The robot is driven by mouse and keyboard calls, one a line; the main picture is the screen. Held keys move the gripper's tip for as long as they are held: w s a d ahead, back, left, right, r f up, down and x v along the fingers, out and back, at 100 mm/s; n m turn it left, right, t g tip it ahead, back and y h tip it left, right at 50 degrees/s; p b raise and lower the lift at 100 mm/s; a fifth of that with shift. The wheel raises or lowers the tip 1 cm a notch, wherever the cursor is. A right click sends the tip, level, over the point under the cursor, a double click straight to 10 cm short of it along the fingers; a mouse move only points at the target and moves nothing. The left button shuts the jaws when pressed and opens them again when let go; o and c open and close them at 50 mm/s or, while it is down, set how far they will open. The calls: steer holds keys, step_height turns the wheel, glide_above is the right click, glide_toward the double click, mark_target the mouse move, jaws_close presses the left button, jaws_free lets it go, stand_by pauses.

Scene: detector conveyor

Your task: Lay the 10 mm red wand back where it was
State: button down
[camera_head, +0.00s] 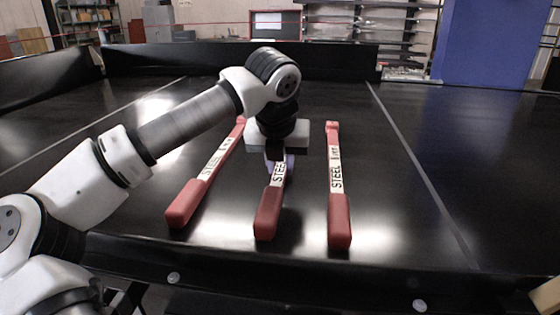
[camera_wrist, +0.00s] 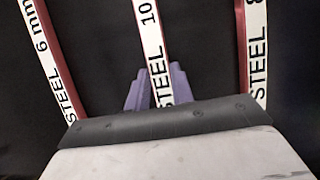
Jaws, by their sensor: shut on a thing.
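The 10 mm red wand (camera_head: 267,215) is the middle of three wands on the black conveyor (camera_head: 410,240). It has a red handle toward the near edge and a white label, which reads STEEL 10 in the wrist view (camera_wrist: 150,35). My gripper (camera_head: 277,163) points down over its labelled part. In the wrist view the purple fingers of my gripper (camera_wrist: 156,92) are shut on it, one on each side. The wand lies roughly flat, on the belt or just above it; I cannot tell which. Its far end is hidden behind my gripper in the head view.
The 6 mm wand (camera_wrist: 44,45) lies to the left, slanted, also seen in the head view (camera_head: 185,205). Another red wand (camera_head: 340,215) lies to the right, its size cut off in the wrist view (camera_wrist: 253,50). Bare belt lies between the wands. A black wall (camera_head: 180,60) closes the back.

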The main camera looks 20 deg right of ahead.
steer(key=shift+f, duration=0.1)
steer(key=c, duration=1.2)
jaws_free()
steer(key=shift+r, duration=0.25)
steer(key=b+v, duration=0.2)
steer(key=v, duration=1)
steer(key=shift+f, duration=0.1)
